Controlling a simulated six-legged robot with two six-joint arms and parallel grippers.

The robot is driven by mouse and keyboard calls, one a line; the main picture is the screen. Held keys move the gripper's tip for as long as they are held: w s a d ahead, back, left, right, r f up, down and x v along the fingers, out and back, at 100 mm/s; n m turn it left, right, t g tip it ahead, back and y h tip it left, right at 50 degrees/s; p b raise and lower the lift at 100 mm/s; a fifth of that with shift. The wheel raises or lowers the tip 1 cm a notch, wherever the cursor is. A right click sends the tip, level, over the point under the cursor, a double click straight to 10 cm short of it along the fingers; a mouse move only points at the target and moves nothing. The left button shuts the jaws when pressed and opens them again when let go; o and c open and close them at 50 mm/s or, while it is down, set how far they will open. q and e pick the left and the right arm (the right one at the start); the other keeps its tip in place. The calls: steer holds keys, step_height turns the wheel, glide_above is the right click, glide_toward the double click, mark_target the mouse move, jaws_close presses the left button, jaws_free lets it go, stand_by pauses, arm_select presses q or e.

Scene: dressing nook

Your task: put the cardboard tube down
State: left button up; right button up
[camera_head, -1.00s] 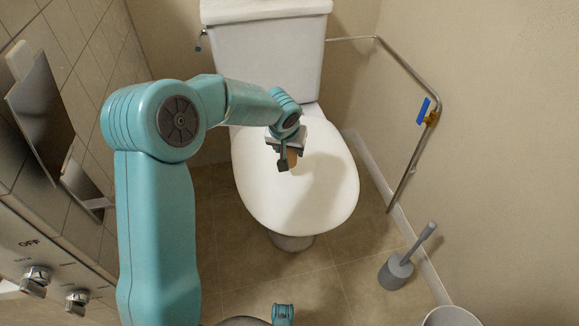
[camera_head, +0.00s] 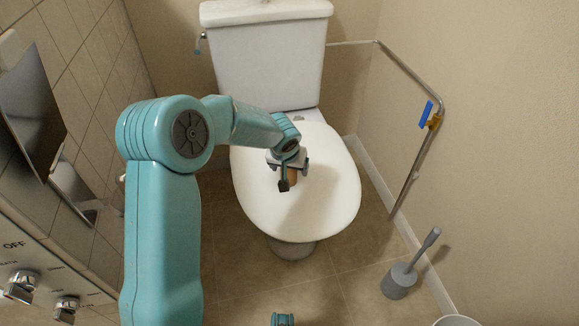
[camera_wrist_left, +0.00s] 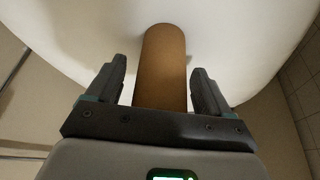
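The cardboard tube (camera_head: 293,175) is a small brown cylinder over the white toilet lid (camera_head: 325,190). In the left wrist view the tube (camera_wrist_left: 161,70) shows between the two dark fingers, its near end hidden by the gripper body. The tube seems to rest on the lid, but the contact is hidden. My right gripper is not in view.
The toilet tank (camera_head: 266,60) stands behind the lid. A metal grab rail (camera_head: 415,165) with a blue piece (camera_head: 425,114) runs along the right wall. A grey toilet brush (camera_head: 400,280) stands on the floor. The lid's right and front parts are clear.

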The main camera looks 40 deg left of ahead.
arm_select(q)
steer(key=shift+r+p, duration=0.4)
steer(key=shift+r, duration=0.15)
steer(key=p+v, duration=0.3)
steer(key=v, duration=0.8)
steer(key=shift+s+p, duration=0.25)
steer(key=shift+p, duration=0.05)
